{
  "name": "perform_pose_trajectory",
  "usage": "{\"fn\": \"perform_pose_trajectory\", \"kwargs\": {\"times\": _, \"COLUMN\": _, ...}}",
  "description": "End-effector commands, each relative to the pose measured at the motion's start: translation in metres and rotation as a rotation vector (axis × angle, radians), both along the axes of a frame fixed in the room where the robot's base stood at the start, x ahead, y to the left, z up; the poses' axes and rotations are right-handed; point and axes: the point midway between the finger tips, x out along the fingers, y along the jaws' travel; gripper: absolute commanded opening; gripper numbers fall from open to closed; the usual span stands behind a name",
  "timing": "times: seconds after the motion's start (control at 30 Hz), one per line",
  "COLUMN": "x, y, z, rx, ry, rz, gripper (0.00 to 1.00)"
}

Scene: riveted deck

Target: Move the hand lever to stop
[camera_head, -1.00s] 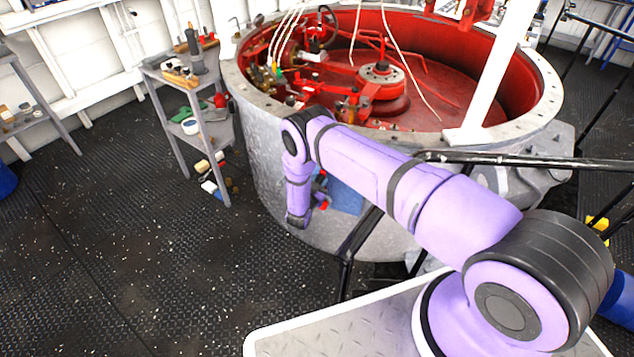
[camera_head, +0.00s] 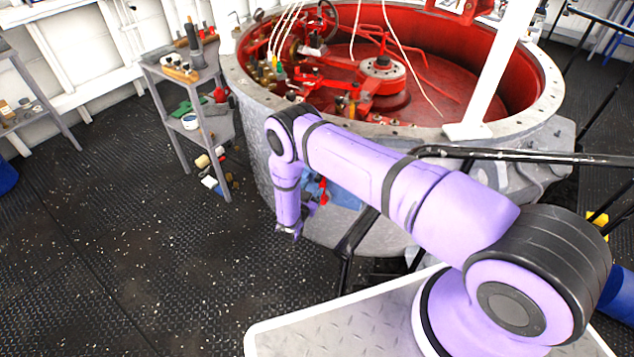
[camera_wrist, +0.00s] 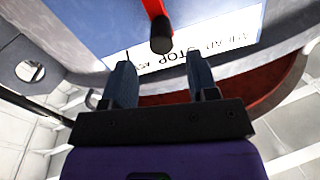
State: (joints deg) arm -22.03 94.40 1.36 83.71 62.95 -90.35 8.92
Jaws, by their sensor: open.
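The hand lever is a red bar (camera_wrist: 155,10) with a black knob (camera_wrist: 161,36) at its end, at the top middle of the wrist view. It stands in front of a white label plate (camera_wrist: 225,42). The word STOP shows on the plate, to the right of the knob; other lettering lies on both sides, partly cut by the knob and a finger. My gripper (camera_wrist: 162,80) is open and empty, with the knob beyond and between its fingertips, apparently not touching. In the head view my gripper (camera_head: 290,230) hangs beside the red lever (camera_head: 323,190) on the tank's side.
A big round grey tank (camera_head: 245,130) with red machinery inside stands in front of me. Black railings (camera_head: 520,156) run near my arm. A grey shelf trolley (camera_head: 210,130) with tools stands at the left. The dark floor (camera_head: 130,250) left of the gripper is clear.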

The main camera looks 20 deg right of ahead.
Motion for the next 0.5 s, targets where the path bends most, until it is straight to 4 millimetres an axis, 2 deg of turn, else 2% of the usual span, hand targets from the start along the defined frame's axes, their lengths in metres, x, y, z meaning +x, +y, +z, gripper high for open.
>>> {"fn": "perform_pose_trajectory", "kwargs": {"times": 0.2, "x": -0.022, "y": 0.019, "z": 0.0, "rx": -0.002, "ry": 0.001, "rz": 0.001, "gripper": 0.54}}
{"fn": "perform_pose_trajectory", "kwargs": {"times": 0.5, "x": -0.029, "y": 0.024, "z": 0.0, "rx": -0.001, "ry": 0.001, "rz": -0.001, "gripper": 0.54}}
